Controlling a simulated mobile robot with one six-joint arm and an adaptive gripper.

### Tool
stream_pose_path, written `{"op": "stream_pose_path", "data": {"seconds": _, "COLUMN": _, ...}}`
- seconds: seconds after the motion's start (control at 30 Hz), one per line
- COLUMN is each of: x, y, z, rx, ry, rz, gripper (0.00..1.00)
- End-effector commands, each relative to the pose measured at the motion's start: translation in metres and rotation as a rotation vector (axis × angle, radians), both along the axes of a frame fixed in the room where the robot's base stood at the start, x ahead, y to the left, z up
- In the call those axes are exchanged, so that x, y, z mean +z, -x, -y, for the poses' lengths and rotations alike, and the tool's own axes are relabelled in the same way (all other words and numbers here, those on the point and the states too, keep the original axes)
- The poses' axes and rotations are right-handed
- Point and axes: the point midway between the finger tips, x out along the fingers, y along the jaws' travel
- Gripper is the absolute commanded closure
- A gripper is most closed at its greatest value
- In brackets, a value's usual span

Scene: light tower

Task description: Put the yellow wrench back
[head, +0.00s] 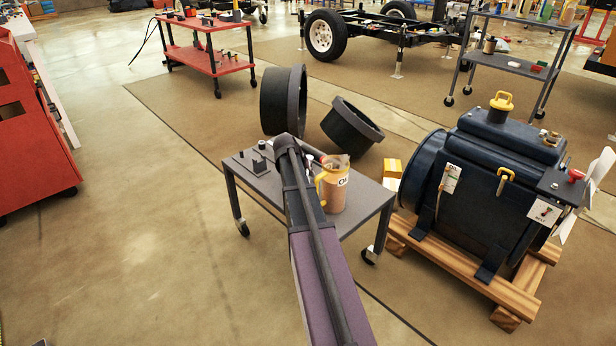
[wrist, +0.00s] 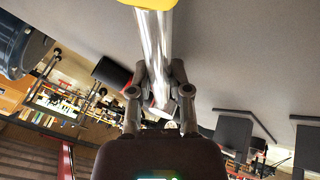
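In the wrist view, my gripper (wrist: 161,88) has its two fingers pressed on both sides of a shiny metal shaft. This shaft, with a yellow end at the top edge of the picture, appears to be the yellow wrench (wrist: 154,45). The grey top of the small cart (wrist: 245,65) lies close behind it. In the head view my arm reaches over the small grey cart (head: 365,197), and my gripper and the wrench are hidden behind the arm.
A brown jug with a yellow handle (head: 335,190) stands on the cart, right beside my arm. Dark blocks (head: 258,160) are on its left part. A dark blue engine (head: 480,190) on a wooden pallet (head: 445,262) is at right.

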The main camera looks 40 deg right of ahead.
Motion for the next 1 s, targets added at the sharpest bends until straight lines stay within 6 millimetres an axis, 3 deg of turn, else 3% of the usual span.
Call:
{"op": "stream_pose_path", "data": {"seconds": 0.57, "x": 0.003, "y": 0.0, "z": 0.0, "rx": 0.0, "ry": 0.001, "rz": 0.0, "gripper": 1.0}}
{"op": "stream_pose_path", "data": {"seconds": 1.0, "x": 0.032, "y": 0.0, "z": 0.0, "rx": 0.001, "ry": 0.001, "rz": 0.0, "gripper": 1.0}}
